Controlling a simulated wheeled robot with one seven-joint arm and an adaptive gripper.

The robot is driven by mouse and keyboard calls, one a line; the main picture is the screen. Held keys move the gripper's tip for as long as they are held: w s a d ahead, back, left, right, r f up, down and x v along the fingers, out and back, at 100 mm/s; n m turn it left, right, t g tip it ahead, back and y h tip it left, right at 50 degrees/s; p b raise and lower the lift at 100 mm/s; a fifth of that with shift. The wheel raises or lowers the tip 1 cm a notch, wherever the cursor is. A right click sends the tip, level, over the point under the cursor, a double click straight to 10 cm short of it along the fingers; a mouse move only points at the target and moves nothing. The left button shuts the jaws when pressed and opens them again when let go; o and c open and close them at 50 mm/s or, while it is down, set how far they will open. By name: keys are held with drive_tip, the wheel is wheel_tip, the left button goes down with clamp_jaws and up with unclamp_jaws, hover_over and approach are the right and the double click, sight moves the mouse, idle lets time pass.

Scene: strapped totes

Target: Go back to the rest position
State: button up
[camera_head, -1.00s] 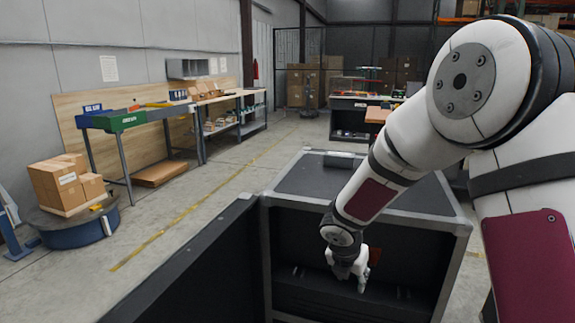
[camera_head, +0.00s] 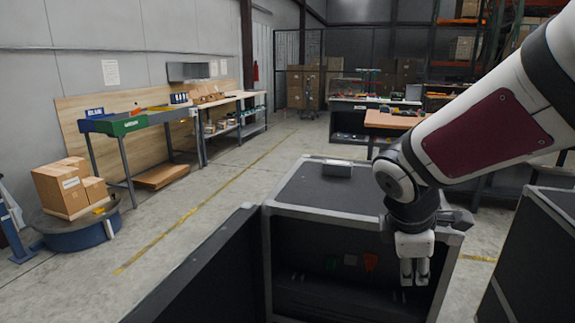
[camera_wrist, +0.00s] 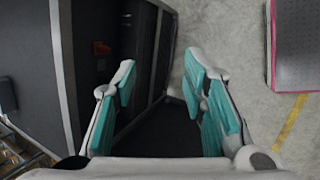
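My gripper (camera_head: 414,272) hangs fingers down at the right front of a dark case (camera_head: 285,208) with light grey edges. In the wrist view my gripper (camera_wrist: 160,82) has its two teal-padded fingers spread apart with nothing between them. The arm comes in from the upper right of the head view and bends down at the wrist.
Another dark case (camera_head: 545,235) stands at right. Boxes (camera_head: 68,188) sit on a blue round base at left. Concrete floor between case and benches is clear.

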drive_tip(key=s+a+r+m+y+p, duration=0.1)
drive_tip(key=s+r+m, duration=0.2)
drive_tip(key=s+m, duration=0.2)
drive_tip(key=s+a+r+m+y+p, duration=0.1)
drive_tip(key=s+m, duration=0.4)
drive_tip(key=s, duration=0.5)
drive_tip(key=s+a+r+m+y+p, duration=0.1)
drive_tip(key=s+r+m+p, duration=0.2)
drive_tip(key=s+r+m, duration=0.2)
drive_tip(key=s+r, duration=0.1)
drive_tip(key=s, duration=0.1)
drive_tip(key=shift+s+y, duration=0.4)
